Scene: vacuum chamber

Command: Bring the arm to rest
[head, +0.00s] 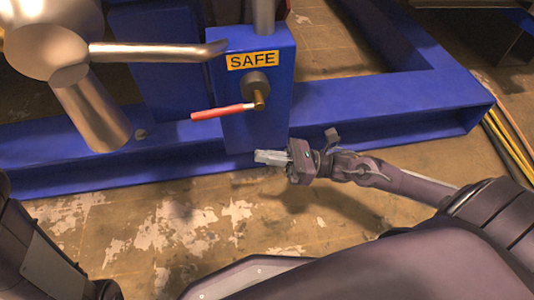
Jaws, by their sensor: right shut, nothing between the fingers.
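My right gripper (268,157) is shut and empty. Its arm comes in from the right, and its fingers point left, just in front of the lower part of the blue post. It is below a red-handled lever (222,111) and apart from it. The lever sits on a brass pivot (257,88) under a yellow SAFE label (252,60). Part of my left arm (45,255) shows at the lower left. My left gripper is not in view.
A blue steel frame (400,108) runs across the scene behind the gripper. A metal vessel with pipes (90,110) stands at the upper left. Yellow cables (508,135) lie on the floor at the right. The worn floor (200,225) in front of the frame is clear.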

